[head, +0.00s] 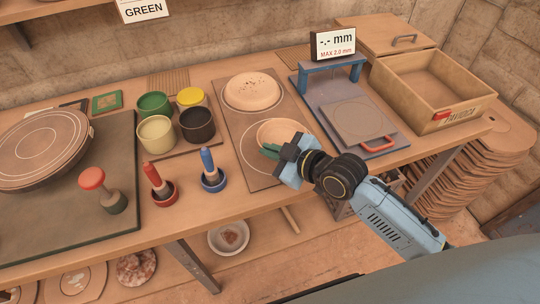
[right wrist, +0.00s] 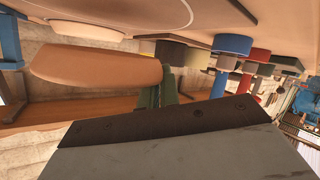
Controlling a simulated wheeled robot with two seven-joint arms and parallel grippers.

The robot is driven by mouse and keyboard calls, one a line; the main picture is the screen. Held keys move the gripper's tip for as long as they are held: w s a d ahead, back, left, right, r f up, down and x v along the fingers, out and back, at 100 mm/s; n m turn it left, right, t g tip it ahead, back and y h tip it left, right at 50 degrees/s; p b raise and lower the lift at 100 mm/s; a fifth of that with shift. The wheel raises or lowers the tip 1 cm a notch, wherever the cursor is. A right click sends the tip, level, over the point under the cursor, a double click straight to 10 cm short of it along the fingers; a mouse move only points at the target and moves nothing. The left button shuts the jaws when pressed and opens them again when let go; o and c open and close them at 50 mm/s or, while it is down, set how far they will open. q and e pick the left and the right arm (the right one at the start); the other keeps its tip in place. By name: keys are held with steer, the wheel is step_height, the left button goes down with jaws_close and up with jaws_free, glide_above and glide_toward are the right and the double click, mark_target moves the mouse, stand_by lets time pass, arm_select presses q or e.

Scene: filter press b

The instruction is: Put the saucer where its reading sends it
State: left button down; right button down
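The saucer (head: 284,130) is a pale peach round dish above the front circle of the brown two-circle board (head: 237,128). My right gripper (head: 271,149) has its green fingers at the saucer's front left rim. In the right wrist view the fingers (right wrist: 168,88) meet the edge of the saucer (right wrist: 95,68), with a gap between saucer and table, so it looks held and lifted. The gauge display (head: 333,43) reads "-.- mm" and "MAX 2.0 mm". It stands on a blue bridge (head: 331,66) over a grey base. My left gripper is not in view.
A speckled round piece (head: 252,91) sits on the board's back circle. A plate with a red handle (head: 378,145) lies before the bridge. An open wooden crate (head: 428,89) stands right. Paint pots (head: 156,134) and red and blue stamps (head: 212,171) stand left. A bowl (head: 229,237) is below.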

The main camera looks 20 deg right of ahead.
mark_target(272, 170)
step_height(272, 170, down, 4)
steer(key=shift+f+b, duration=0.25)
steer(key=shift+b, duration=0.25)
steer(key=shift+r, duration=0.1)
steer(key=c, duration=1.6)
jaws_free()
steer(key=shift+s+d, duration=0.1)
steer(key=shift+s, duration=0.05)
steer(key=p+v, duration=0.1)
steer(key=v, duration=1)
steer(key=shift+s+d+r+p, duration=0.1)
steer(key=shift+s+r+p, duration=0.1)
steer(key=shift+s+p, duration=0.1)
